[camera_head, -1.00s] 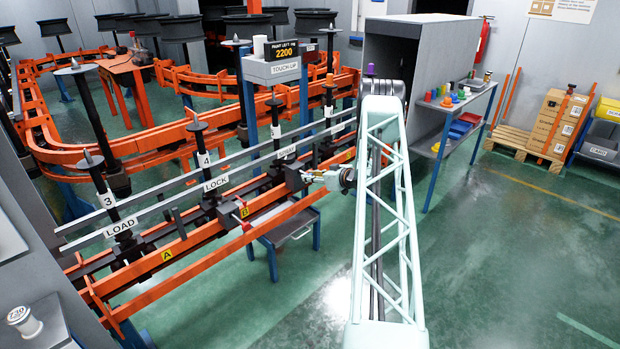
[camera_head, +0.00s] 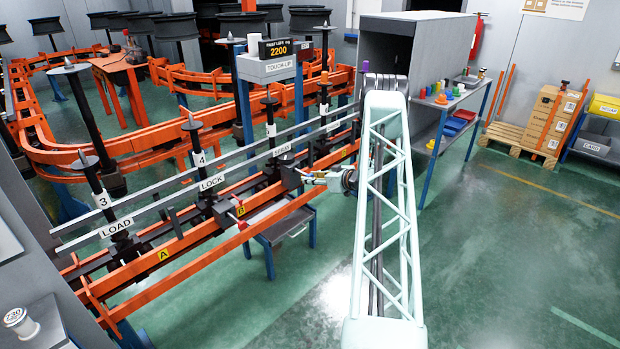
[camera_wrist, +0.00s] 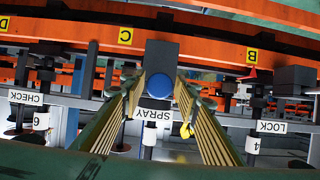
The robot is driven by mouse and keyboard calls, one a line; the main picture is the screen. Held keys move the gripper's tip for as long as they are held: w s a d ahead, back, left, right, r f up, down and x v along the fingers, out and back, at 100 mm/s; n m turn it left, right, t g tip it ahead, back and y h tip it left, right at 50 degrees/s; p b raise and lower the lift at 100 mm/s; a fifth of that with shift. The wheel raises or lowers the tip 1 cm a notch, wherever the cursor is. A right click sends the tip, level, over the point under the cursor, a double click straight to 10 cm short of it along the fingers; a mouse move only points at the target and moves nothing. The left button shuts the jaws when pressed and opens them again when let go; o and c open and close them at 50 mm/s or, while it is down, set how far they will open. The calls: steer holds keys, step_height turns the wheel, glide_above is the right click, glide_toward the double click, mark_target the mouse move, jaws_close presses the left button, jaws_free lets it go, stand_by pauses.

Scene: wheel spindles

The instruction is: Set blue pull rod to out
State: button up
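The blue pull rod shows as a round blue knob (camera_wrist: 184,90) in the wrist view, by a dark grey block (camera_wrist: 161,58) at the SPRAY station. My gripper (camera_wrist: 160,82) points at this block with its two ribbed fingers apart. Another small blue patch shows behind the left fingertip, partly hidden. In the head view, my gripper (camera_head: 312,179) is small, at the orange rail below the SPRAY label (camera_head: 281,150). The knob cannot be made out there.
LOCK (camera_wrist: 272,127) and CHECK (camera_wrist: 26,97) labels hang either side of SPRAY, upside down in the wrist view. Orange rails (camera_head: 180,248) and spindles line the station. A red handle (camera_head: 238,221) sits near marker B. The green floor (camera_head: 500,270) at right is open.

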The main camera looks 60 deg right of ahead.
steer(key=shift+o, duration=0.3)
steer(key=shift+r, duration=0.1)
steer(key=v, duration=1.1)
steer(key=shift+s, duration=0.35)
steer(key=shift+a+r, duration=0.1)
steer(key=shift+r, duration=0.05)
stand_by(0.4)
